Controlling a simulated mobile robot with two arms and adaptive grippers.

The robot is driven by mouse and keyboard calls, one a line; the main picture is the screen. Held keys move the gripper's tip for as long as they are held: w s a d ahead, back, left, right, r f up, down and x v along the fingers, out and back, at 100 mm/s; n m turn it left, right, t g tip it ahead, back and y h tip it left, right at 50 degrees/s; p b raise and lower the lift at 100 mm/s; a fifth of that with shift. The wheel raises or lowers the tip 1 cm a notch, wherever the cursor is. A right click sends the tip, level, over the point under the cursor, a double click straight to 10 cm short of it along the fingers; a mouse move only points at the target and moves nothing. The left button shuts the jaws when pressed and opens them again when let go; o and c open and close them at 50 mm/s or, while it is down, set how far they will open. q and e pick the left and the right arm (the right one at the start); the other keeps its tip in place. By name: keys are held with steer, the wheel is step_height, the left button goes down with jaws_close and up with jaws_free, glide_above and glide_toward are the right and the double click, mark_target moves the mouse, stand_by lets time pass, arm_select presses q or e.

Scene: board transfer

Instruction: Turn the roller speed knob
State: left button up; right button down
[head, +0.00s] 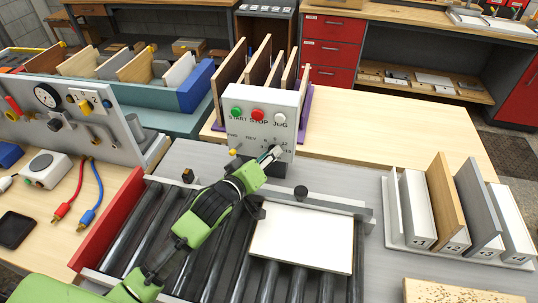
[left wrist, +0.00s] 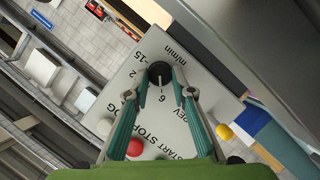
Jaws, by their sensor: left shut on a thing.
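The white control box (head: 262,98) stands behind the roller conveyor (head: 190,240). It carries a green START button (head: 236,113), a red STOP button (head: 258,115) and a white JOG button (head: 280,119). The black roller speed knob (left wrist: 160,70) sits on its panel among numbers and the label m/min. My left gripper (head: 271,156) reaches the lower right of the panel. In the left wrist view its fingers (left wrist: 162,90) are closed on the knob, one on each side. The gripper hides the knob in the head view. My right gripper is not in view.
A yellow-tipped switch (head: 235,152) sits left of the knob. A white board (head: 303,238) lies on the rollers. A rack of upright boards (head: 447,210) stands at the right. The wooden table behind (head: 390,130) is largely clear.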

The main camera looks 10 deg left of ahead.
arm_select(q)
steer(key=shift+d+r+m+g+y+p, duration=0.1)
steer(key=shift+d+m+g+y+p, duration=0.1)
steer(key=shift+m+y+p, duration=1.05)
steer(key=shift+d+r+m+g+y+p, duration=0.15)
steer(key=shift+m+y+p, duration=0.5)
steer(key=shift+m+p, duration=1.05)
steer(key=o, duration=1.1)
steer(key=shift+o, duration=0.2)
steer(key=v, duration=1.2)
steer(key=shift+d+f, duration=0.1)
steer(key=shift+d, duration=0.05)
